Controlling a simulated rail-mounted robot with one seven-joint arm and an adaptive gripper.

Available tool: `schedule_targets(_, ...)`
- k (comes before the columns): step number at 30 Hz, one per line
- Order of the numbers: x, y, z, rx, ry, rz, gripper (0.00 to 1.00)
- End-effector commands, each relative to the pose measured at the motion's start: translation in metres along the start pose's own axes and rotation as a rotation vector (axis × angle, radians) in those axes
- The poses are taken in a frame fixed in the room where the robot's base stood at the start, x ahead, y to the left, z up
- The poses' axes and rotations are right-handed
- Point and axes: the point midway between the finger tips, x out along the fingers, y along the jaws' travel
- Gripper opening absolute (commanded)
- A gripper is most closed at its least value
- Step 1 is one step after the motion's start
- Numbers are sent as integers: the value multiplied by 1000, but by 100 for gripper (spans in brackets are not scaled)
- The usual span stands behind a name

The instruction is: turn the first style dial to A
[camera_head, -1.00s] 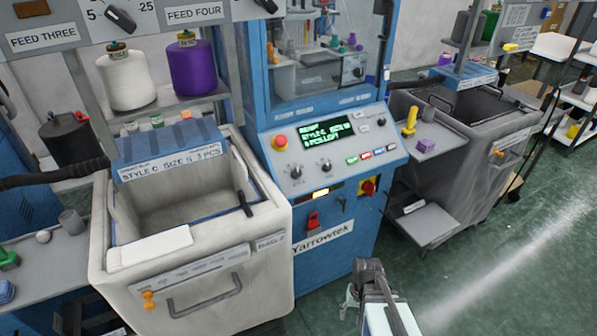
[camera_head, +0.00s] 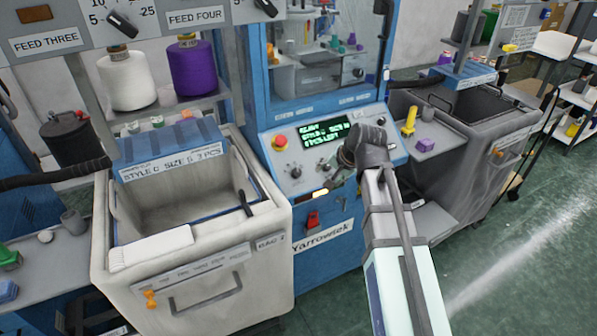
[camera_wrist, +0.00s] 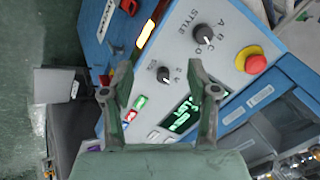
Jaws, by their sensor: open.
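The style dial (camera_head: 296,171), a dark round knob, is on the sloped panel of the blue machine, left of a second knob. In the wrist view the style dial (camera_wrist: 203,36) has the word STYLE and letters beside it; which letter its pointer marks is too small to tell. The display (camera_head: 322,133) shows READY and a style line that looks like C. My gripper (camera_wrist: 158,68) is open and empty. Its fingertips appear either side of the second, smaller knob (camera_wrist: 164,75), with the style dial beyond the right fingertip. I cannot tell its distance from the panel.
A red emergency button (camera_wrist: 256,64) on a yellow base is near the style dial. Lit coloured buttons (camera_wrist: 138,104) and a red rotary switch are close by. An open white bin (camera_head: 215,285) stands left of the machine, a grey cart (camera_head: 465,150) right.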

Motion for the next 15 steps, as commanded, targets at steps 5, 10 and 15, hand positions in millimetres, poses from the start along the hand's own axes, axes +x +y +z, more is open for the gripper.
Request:
schedule_targets(5, -47, -49, -20, 150, 15, -91, 59)
schedule_targets(10, -46, -56, -15, 333, -36, -112, 59)
schedule_targets(15, -44, -56, -13, 403, -45, -109, 59)
